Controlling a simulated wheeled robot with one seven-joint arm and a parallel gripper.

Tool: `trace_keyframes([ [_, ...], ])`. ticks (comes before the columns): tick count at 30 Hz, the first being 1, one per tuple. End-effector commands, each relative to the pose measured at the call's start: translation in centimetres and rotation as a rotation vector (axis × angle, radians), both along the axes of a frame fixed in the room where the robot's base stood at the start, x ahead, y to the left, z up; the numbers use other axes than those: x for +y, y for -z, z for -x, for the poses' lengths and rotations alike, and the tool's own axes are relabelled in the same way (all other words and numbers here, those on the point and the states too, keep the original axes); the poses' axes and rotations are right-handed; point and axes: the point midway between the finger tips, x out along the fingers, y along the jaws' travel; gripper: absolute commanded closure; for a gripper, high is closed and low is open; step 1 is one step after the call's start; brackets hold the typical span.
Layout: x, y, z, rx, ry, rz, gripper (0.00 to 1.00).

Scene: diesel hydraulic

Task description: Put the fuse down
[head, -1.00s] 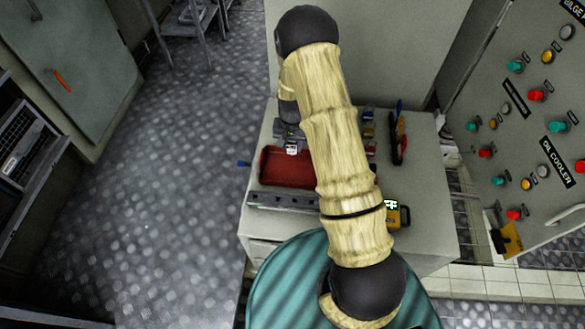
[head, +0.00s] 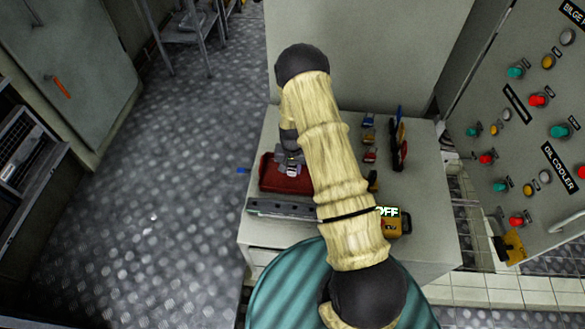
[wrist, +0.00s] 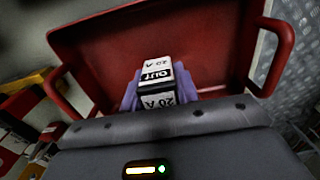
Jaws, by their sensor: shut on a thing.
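The fuse (wrist: 157,90) is a small black and white block marked "20 A" and "OUT" in the wrist view. My gripper (wrist: 160,97) is shut on it, with a pale purple finger on each side. The red tray (wrist: 95,45), with raised walls and a handle at each end, lies behind and below the fuse in the wrist view. In the head view my gripper (head: 291,168) is over the red tray (head: 272,182) on the grey cabinet top. I cannot tell whether the fuse touches the tray floor.
A grey rail-like piece (head: 280,209) lies along the tray's near side. A yellow meter reading "OFF" (head: 394,222) stands at the right. Several small blocks (head: 369,138) and upright red and blue tools (head: 399,145) stand further back. A control panel (head: 535,130) rises at the right.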

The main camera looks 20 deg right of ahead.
Motion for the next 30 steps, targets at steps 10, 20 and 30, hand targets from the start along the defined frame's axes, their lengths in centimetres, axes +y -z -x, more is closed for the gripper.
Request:
trace_keyframes([
  [10,0.0,0.5,0.0,-0.001,0.0,0.0,0.97],
  [20,0.0,0.7,0.0,-0.001,0.001,0.0,0.48],
  [30,-0.1,-0.6,-0.1,-0.003,0.001,0.0,0.48],
])
